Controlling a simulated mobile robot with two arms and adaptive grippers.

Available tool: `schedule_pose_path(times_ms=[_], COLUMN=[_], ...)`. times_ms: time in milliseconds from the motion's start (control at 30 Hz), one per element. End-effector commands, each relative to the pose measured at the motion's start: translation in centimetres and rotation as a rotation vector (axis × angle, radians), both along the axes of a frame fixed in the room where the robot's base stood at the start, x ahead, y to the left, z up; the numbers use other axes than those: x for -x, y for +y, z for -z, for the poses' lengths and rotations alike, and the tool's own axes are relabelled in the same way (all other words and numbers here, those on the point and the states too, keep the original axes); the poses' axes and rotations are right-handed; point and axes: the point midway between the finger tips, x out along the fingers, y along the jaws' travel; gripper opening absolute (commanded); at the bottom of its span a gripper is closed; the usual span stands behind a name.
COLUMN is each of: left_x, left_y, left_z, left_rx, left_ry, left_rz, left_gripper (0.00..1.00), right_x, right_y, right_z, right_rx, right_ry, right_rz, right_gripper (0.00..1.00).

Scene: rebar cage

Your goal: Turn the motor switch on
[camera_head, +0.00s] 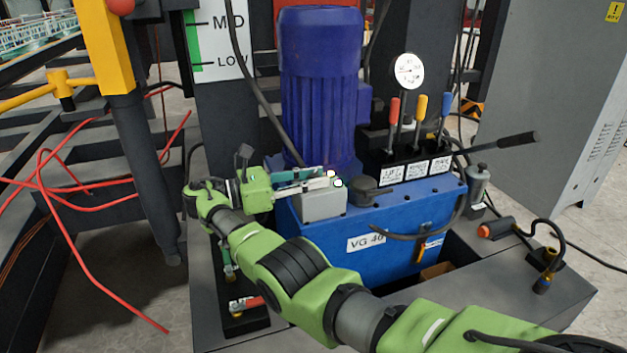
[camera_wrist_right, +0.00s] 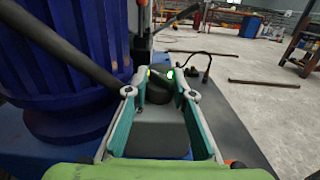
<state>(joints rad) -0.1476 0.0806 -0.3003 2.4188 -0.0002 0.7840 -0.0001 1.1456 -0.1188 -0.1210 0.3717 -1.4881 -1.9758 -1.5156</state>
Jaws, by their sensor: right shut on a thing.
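My right gripper (camera_head: 334,179) reaches in from the left over a small grey box (camera_head: 320,206) on the blue hydraulic power unit (camera_head: 385,215), beside the ribbed blue motor (camera_head: 320,85). Its teal-lined fingers are shut on the motor switch, which they largely hide. The switch's position cannot be made out. My left gripper is not in view.
A black-handled bar (camera_head: 515,141) sticks out right. Red cables (camera_head: 75,235) hang at left. A grey cabinet (camera_head: 560,110) stands at right.

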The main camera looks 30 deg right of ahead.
Motion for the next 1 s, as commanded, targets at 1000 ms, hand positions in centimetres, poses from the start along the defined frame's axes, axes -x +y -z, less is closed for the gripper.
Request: schedule_pose_path(times_ms=[1000], left_x=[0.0], left_y=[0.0], left_z=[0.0], left_rx=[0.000], left_ry=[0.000], left_rz=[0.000], left_gripper=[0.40], right_x=[0.0], right_y=[-0.1], right_z=[-2.1], right_rx=[0.000], right_ry=[-0.005], right_rz=[0.002], right_gripper=[0.40])
